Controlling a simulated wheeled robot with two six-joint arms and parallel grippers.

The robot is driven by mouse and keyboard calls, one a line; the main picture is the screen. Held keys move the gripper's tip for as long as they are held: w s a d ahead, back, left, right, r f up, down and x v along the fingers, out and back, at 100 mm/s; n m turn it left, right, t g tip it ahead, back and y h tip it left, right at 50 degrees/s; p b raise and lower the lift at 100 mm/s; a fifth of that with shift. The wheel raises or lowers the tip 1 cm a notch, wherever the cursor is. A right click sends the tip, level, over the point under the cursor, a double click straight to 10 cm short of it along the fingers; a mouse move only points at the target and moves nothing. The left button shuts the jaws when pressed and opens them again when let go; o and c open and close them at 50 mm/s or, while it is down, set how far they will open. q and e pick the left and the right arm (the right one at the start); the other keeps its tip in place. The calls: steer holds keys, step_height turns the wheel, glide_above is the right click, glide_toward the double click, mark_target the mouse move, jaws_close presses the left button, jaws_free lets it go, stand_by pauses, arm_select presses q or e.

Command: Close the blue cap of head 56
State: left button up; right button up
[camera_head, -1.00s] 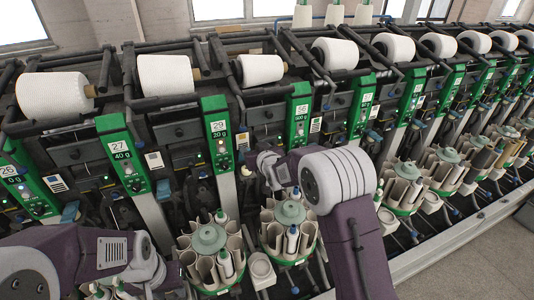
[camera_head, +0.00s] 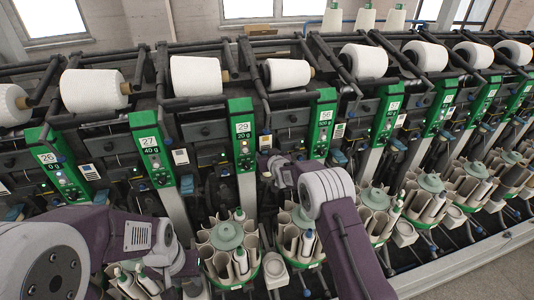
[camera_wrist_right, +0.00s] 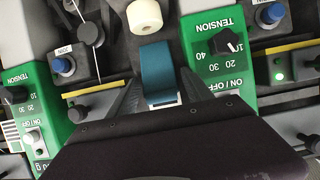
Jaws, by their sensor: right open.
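The head 56 panel (camera_head: 322,122) is green, with a "56" and "500 g" label, right of centre in the head view. My right gripper (camera_head: 268,163) is in front of the machine, between the head 29 panel (camera_head: 243,140) and the head 56 panel. In the right wrist view, a blue cap (camera_wrist_right: 158,75) sits between the two fingers of my open right gripper (camera_wrist_right: 161,84). I cannot tell whether the fingers touch it, nor which head it belongs to. My left gripper (camera_head: 183,263) is low at the left, its fingers too unclear to read.
The wrist view shows a green TENSION panel (camera_wrist_right: 215,45) close right of the cap and a white roller (camera_wrist_right: 144,16) above it. Bobbin carousels (camera_head: 225,240) stand below the heads. White cones (camera_head: 195,76) line the top. Grey floor is free at lower right.

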jaws_close()
steer(key=f+t+b, duration=0.1)
steer(key=b, duration=0.4)
steer(key=s+f+t+b, duration=0.1)
steer(key=b, duration=0.4)
steer(key=shift+s+d+f, duration=0.1)
steer(key=shift+d+f, duration=0.05)
steer(key=shift+f, duration=0.2)
steer(key=t+b, duration=0.1)
steer(key=b, duration=0.4)
steer(key=s+t+b, duration=0.1)
steer(key=b, duration=0.4)
steer(key=f+t+y+b, duration=0.1)
steer(key=t+b, duration=0.1)
steer(key=b, duration=0.3)
steer(key=shift+s+d+f, duration=0.1)
steer(key=shift+s+d, duration=0.05)
steer(key=shift+s, duration=0.2)
steer(key=shift+t+b, duration=0.3)
steer(key=shift+b, duration=0.6)
steer(key=shift+s+r, duration=0.1)
steer(key=shift+r, duration=0.15)
